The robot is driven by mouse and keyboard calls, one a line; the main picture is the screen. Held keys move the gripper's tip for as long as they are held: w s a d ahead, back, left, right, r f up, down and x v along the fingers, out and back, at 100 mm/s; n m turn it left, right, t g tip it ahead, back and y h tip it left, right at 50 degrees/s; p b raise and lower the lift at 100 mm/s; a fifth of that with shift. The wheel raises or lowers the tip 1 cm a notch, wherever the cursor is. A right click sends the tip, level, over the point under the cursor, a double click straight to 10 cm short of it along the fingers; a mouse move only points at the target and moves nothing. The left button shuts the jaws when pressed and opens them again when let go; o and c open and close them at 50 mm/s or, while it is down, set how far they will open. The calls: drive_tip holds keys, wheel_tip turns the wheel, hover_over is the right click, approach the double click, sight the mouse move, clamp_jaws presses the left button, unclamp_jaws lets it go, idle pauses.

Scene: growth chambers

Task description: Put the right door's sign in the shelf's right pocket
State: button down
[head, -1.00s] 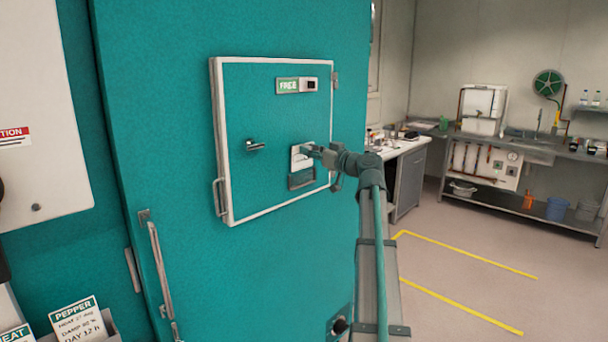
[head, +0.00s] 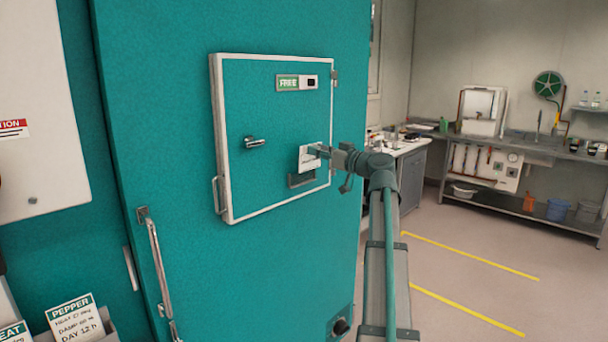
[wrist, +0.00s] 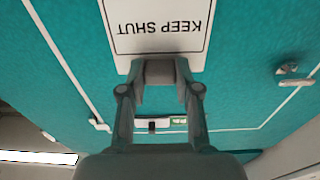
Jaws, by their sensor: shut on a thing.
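The white KEEP SHUT sign (head: 307,161) is in front of the small right-hand panel door (head: 275,120) of the teal chamber. My gripper (head: 318,151) is shut on the sign's edge. In the wrist view the sign (wrist: 157,28) appears upside down, with my gripper's fingers (wrist: 160,72) closed on its edge. In the head view the sign is just above a dark grey holder (head: 302,181) on the door and looks slightly tilted. I cannot tell the gap between sign and door. I cannot make out the shelf's right pocket for certain.
The panel door has a latch (head: 255,143) and a FREE display (head: 297,83). A PEPPER card (head: 75,318) and another card (head: 14,334) stand in grey holders at the lower left. A white box (head: 40,110) is at the left. The floor at the right is open.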

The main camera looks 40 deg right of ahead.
drive_tip(key=b+v, duration=0.2)
drive_tip(key=v, duration=0.4)
drive_tip(key=shift+s, duration=0.3)
drive_tip(key=shift+b, duration=0.3)
idle(1.0)
